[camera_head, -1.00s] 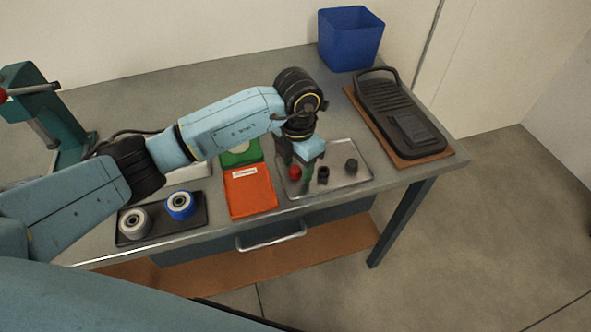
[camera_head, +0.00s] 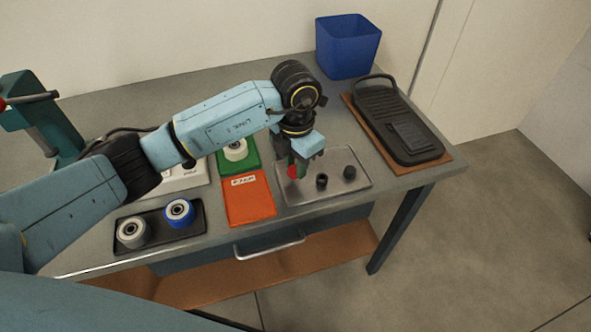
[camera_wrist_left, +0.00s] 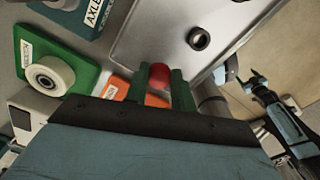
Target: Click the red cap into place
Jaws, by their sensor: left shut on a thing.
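My left gripper (camera_head: 292,168) is shut on the red cap (camera_head: 293,172), with its green fingers pointing down over the near left part of the metal tray. In the left wrist view the red cap (camera_wrist_left: 160,76) sits between the tips of the two green fingers and sticks out past them. I cannot tell whether the cap is clear of the tray. Two dark caps, one (camera_head: 322,181) beside the gripper and one (camera_head: 349,172) farther right, stand on the tray.
The metal tray (camera_head: 360,183) lies near the table's front edge. Left of it are an orange mat (camera_head: 248,203), a green mat (camera_head: 250,165) and a black tray (camera_head: 160,236) with two wheels. A black pedal (camera_head: 385,112) on a brown board and a blue bin (camera_head: 347,48) stand right and behind.

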